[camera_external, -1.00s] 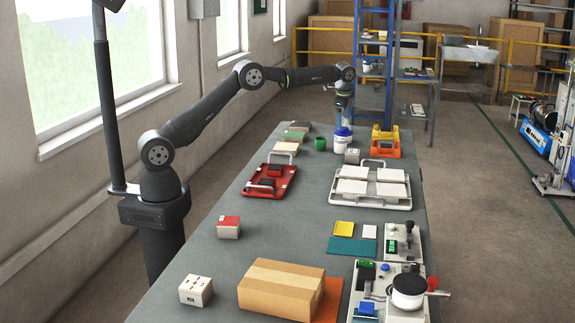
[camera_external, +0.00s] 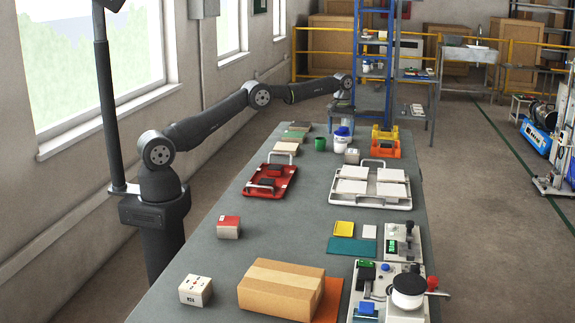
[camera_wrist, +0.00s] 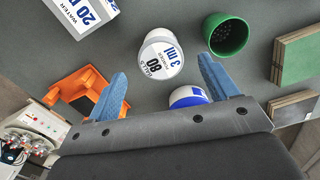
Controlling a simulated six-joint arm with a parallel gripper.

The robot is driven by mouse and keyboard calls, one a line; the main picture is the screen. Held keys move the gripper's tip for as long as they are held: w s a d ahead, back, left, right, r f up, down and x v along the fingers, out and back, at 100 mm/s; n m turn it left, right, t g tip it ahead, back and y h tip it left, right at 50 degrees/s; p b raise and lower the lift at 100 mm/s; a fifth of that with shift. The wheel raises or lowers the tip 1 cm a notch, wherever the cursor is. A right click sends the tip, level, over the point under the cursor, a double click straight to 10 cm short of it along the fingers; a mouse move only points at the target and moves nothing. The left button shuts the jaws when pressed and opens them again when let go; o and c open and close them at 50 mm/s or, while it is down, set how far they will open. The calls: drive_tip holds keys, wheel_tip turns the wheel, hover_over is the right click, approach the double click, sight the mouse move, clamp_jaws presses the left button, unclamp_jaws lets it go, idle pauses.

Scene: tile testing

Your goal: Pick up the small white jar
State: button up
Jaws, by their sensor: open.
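A small white jar (camera_wrist: 162,57) with blue and dark print stands on the bench in the wrist view, between the lines of my two fingers and a little beyond the tips. It also shows in the external view (camera_external: 340,147). In the external view, my gripper (camera_external: 341,110) is above the far end of the bench, behind the jars.
A green cup (camera_wrist: 228,34) stands right of the jar. A white printed box (camera_wrist: 82,14) is at upper left, an orange holder (camera_wrist: 74,84) at left. Green-topped blocks (camera_wrist: 298,52) lie at right. A white tray (camera_external: 341,203) and red tray (camera_external: 256,189) are nearer the external camera.

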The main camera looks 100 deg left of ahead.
sight(340, 139)
wheel_tip(340, 139, down, 7)
drive_tip(key=shift+r, duration=0.1)
drive_tip(key=c, duration=1.1)
drive_tip(key=shift+c, duration=0.2)
drive_tip(key=shift+r, duration=0.1)
